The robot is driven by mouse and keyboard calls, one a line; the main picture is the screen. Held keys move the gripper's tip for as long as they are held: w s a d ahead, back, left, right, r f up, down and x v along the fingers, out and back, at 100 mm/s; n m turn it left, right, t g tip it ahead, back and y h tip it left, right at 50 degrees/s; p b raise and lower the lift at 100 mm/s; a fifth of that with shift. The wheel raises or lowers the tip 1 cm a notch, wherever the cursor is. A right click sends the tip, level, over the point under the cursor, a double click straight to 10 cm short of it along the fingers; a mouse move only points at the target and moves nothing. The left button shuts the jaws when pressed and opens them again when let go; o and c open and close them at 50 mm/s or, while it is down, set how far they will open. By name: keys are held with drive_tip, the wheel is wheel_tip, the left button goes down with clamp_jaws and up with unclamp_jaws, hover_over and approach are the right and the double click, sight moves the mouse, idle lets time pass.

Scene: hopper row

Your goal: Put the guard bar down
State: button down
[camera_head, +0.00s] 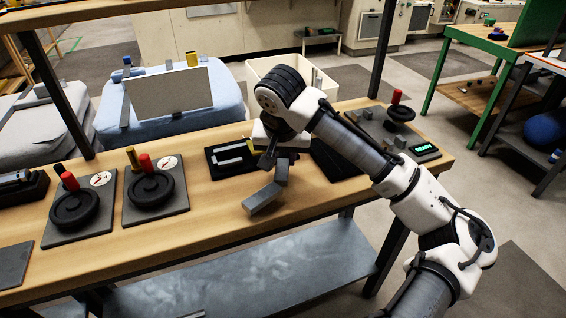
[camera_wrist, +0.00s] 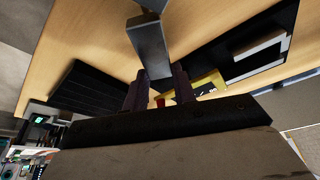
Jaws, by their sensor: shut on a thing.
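My gripper (camera_head: 272,157) is low over the wooden bench, between a black tray and a dark ribbed panel. It is shut on the grey guard bar (camera_head: 281,172). In the wrist view the bar (camera_wrist: 150,48) runs out from between the two dark fingers (camera_wrist: 158,92). A grey block-like length (camera_head: 263,199) lies at the bar's lower end, close to the bench top. I cannot tell whether it is part of the bar or a separate piece, or whether the held bar touches the bench. The fingers partly hide the held end.
The black tray (camera_head: 215,172) with pale strips is left of my gripper; the ribbed panel (camera_wrist: 92,100) is on its other side. Two handwheel plates (camera_head: 176,208) stand further left. A control box with a green display (camera_head: 424,150) is right. Bare bench (camera_head: 215,215) lies in front.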

drive_tip(key=shift+f, duration=1.05)
drive_tip(key=shift+f, duration=0.1)
drive_tip(key=c, duration=1.1)
unclamp_jaws()
drive_tip(key=shift+c, duration=0.2)
drive_tip(key=shift+r, duration=0.2)
drive_tip(key=v, duration=1.1)
drive_tip(key=shift+s+r, duration=0.15)
drive_tip(key=shift+r, duration=0.25)
